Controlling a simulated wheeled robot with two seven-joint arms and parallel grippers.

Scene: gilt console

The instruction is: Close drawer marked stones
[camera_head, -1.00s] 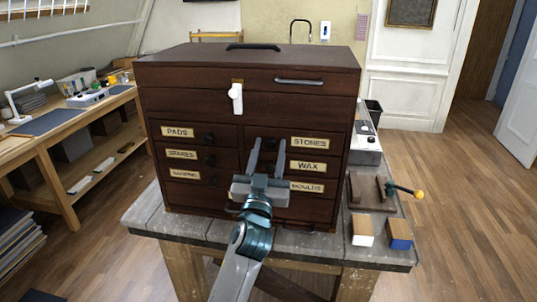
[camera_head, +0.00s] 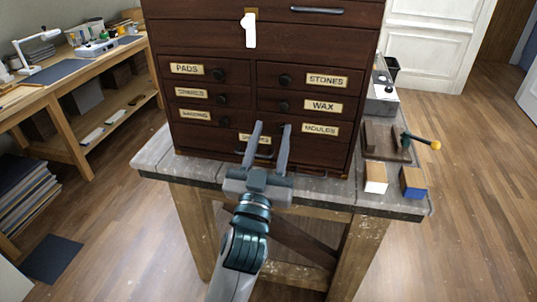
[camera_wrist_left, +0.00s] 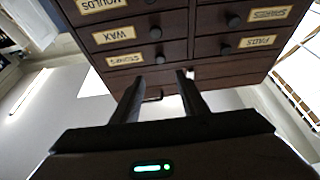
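The drawer marked STONES (camera_head: 327,80) is the top right small drawer of a dark wooden chest (camera_head: 305,39). Its face looks level with the drawers around it, and its round dark knob (camera_head: 285,80) is clear to see. In the left wrist view, where the chest appears upside down, the STONES label (camera_wrist_left: 124,53) sits just beyond my fingers. My left gripper (camera_head: 272,126) is open and empty, in front of the lower middle of the chest and below the STONES drawer in the head view. It also shows in the left wrist view (camera_wrist_left: 160,76). My right gripper is not in view.
The WAX drawer (camera_head: 320,105) and MOULDS drawer (camera_head: 320,129) lie below STONES. The chest stands on a worn grey bench (camera_head: 310,190). A clamp-like tool with a yellow tip (camera_head: 435,145) and two blocks (camera_head: 376,178) are at its right. A side workbench (camera_head: 40,92) is at the left.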

